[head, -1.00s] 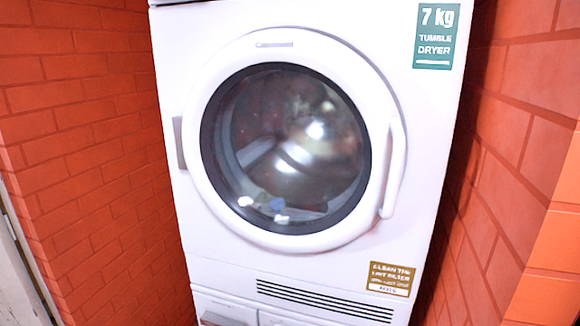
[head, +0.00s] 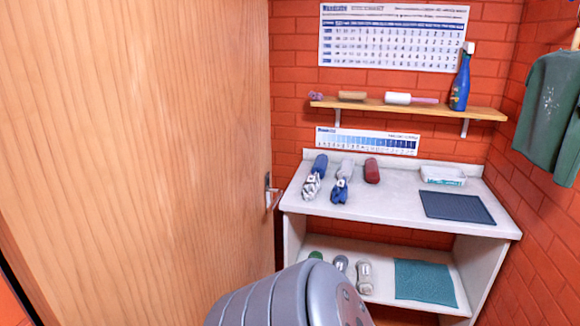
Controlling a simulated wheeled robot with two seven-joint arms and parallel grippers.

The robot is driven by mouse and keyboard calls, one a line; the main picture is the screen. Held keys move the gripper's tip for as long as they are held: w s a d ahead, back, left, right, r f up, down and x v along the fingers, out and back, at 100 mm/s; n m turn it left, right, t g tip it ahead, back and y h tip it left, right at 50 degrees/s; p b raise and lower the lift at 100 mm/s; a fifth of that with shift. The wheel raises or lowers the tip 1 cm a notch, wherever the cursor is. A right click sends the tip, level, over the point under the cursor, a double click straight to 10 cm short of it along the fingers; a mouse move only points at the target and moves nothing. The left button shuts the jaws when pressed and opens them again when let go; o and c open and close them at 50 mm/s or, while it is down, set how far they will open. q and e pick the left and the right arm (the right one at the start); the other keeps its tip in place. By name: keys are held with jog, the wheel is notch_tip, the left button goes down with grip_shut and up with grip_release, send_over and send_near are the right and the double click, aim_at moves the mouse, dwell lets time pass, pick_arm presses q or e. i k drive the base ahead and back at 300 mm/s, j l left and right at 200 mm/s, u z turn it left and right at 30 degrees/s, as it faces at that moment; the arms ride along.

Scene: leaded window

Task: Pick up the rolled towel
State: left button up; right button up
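Several rolled cloths lie at the left and middle of a white counter (head: 405,205). At the back are a navy roll (head: 320,165), a grey roll (head: 347,168) and a dark red roll (head: 371,171). In front of them lie a grey-and-white patterned bundle (head: 312,187) and a blue bundle (head: 340,192). The frames do not show which of these is the rolled towel, and small detail is blurred. Neither gripper is in view.
A white tray (head: 443,177) and a dark mat (head: 456,207) occupy the counter's right side. Its lower shelf holds small items (head: 364,277) and a teal cloth (head: 426,282). A wall shelf (head: 410,107) hangs above. A wooden door (head: 150,150) fills the left.

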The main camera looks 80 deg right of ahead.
aim_at(372, 173)
jog(key=z, duration=3.15)
